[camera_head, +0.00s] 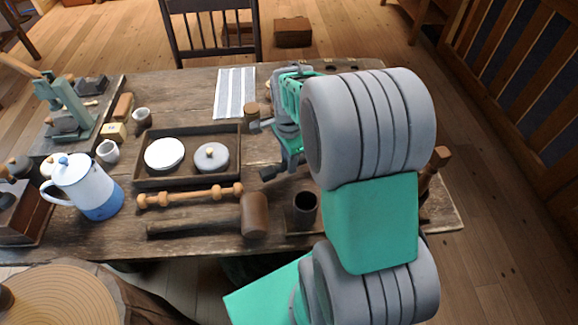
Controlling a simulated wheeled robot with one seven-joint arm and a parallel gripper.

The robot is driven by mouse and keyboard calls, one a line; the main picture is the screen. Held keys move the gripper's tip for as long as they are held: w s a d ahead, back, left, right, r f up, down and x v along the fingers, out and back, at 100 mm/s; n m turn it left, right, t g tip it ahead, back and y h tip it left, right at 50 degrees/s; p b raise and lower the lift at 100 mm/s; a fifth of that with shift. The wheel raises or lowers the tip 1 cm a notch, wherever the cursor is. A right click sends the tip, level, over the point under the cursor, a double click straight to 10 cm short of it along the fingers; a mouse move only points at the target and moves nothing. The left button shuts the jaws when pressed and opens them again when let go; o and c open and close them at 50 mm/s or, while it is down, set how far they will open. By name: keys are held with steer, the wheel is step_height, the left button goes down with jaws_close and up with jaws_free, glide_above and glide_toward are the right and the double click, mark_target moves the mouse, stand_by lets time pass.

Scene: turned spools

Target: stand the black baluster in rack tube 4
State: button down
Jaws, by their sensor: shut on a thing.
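My gripper (283,150) is above the right half of the table, partly covered by my own arm. It is shut on a dark piece that I take to be the black baluster (268,173). Only a short end of it shows at the gripper's lower left; the rest is hidden. A dark open tube (305,212) stands near the table's front edge, below the gripper and apart from it. It appears to belong to the rack, whose other tubes are hidden behind my arm. I cannot make out tube 4 or any numbers.
A wooden mallet (255,215) and a light turned spindle (190,197) lie left of the tube. A white and blue jug (100,190) stands at left. A striped cloth (235,92) lies behind.

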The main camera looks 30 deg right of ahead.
steer(key=shift+w+f, duration=0.25)
steer(key=shift+f, duration=1.6)
steer(key=shift+f, duration=0.2)
steer(key=c, duration=1.2)
jaws_free()
steer(key=shift+o, duration=0.2)
